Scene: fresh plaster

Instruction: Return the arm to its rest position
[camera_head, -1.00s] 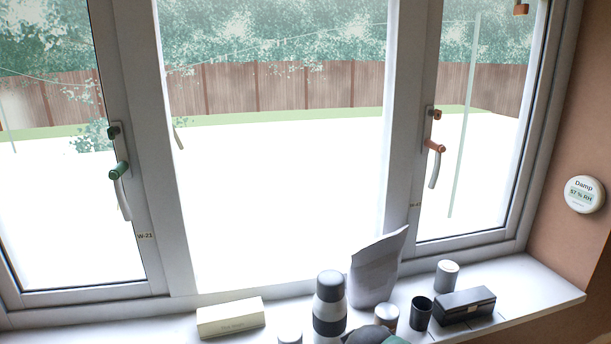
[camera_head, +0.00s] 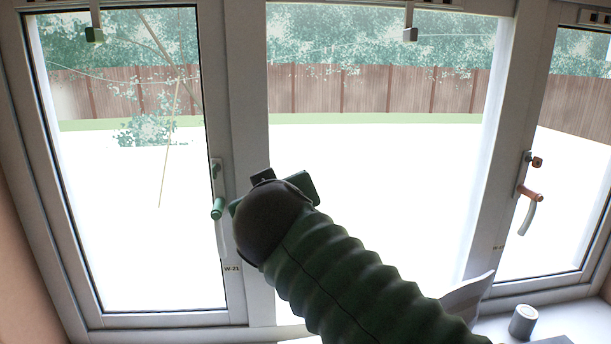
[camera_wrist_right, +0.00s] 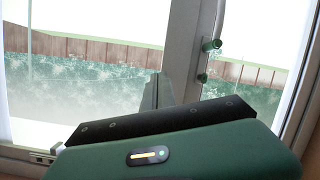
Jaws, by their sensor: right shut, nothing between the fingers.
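My right arm (camera_head: 345,280), in a dark green ribbed sleeve, reaches up from the bottom right of the head view to the left window post. Its dark rounded wrist end hides much of my right gripper (camera_head: 300,186). In the right wrist view, the grey fingers of my right gripper (camera_wrist_right: 158,90) are shut with nothing between them. The green-capped window handle (camera_head: 218,208) is just left of the wrist in the head view, its pale lever hanging down. It also shows in the right wrist view (camera_wrist_right: 210,45), to the right of the fingers and apart from them. My left gripper is not in view.
An orange-capped handle (camera_head: 528,193) is on the right window. A grey cylinder (camera_head: 523,321) stands on the sill (camera_head: 570,322) at bottom right, beside a grey pouch (camera_head: 466,299) partly hidden by my arm. The label W-21 (camera_head: 232,269) sits below the green-capped handle.

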